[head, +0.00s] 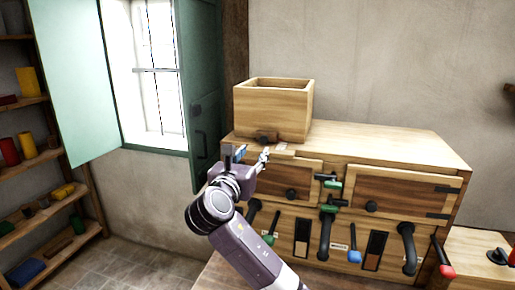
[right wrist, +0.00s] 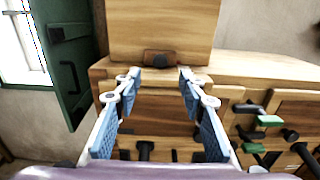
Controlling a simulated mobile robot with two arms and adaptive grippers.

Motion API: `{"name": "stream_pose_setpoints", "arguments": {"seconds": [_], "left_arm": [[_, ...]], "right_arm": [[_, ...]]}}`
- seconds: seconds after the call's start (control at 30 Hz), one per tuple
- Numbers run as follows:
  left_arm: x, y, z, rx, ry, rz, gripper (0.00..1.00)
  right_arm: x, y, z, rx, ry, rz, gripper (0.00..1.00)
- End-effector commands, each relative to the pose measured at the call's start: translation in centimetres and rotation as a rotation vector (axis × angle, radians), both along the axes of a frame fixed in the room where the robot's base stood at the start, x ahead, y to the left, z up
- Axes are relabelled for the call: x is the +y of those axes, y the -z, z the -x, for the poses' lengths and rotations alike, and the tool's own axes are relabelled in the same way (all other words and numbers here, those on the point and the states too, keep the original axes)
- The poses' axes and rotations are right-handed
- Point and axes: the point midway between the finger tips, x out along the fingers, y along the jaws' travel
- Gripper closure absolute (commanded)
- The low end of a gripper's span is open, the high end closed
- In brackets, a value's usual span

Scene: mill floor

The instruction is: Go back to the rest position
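My right gripper (head: 252,157) reaches up from the bottom of the head view, in front of the left end of a wooden cabinet (head: 400,142). In the right wrist view its two blue-padded fingers (right wrist: 157,75) are spread wide with nothing between them. Beyond the fingertips is an open-topped wooden box (head: 272,110) on the cabinet top. A small dark brown block (right wrist: 160,58) shows at the foot of the box's front. I cannot tell whether the fingertips touch anything. My left gripper is in neither view.
The cabinet front carries wooden doors with dark knobs (head: 371,206) and several levers with green, blue and red ends, such as a blue one (head: 354,256). A green shutter (head: 199,90) and window stand at the left. Shelves (head: 30,160) with coloured items line the far left.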

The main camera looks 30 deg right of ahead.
Motion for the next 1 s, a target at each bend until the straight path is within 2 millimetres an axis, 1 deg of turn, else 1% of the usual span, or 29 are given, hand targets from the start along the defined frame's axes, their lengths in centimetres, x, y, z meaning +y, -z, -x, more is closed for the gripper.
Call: {"name": "stream_pose_setpoints", "arguments": {"seconds": [0.1,0.2,0.67,0.73,0.77,0.87,0.97,1.0], "left_arm": [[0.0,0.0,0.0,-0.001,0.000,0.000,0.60],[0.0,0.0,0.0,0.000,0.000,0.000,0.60],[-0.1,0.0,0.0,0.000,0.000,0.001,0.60],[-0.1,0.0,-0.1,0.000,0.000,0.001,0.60],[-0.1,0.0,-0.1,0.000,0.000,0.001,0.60],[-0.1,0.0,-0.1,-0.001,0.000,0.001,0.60],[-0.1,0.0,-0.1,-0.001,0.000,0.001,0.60],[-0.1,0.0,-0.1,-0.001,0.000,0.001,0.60]], "right_arm": [[0.7,0.0,0.6,-0.001,0.000,-0.001,0.62],[0.9,0.0,0.8,0.000,0.001,-0.001,0.62],[0.9,0.0,0.8,0.000,0.001,-0.001,0.62],[0.9,0.5,0.8,-0.002,-0.004,-0.015,0.62],[1.0,1.0,0.9,-0.005,-0.008,-0.031,0.62],[1.6,4.4,1.3,-0.031,-0.034,-0.140,0.62],[2.6,9.9,2.5,-0.081,-0.058,-0.345,0.62],[3.1,12.5,3.3,-0.104,-0.060,-0.446,0.62]]}}
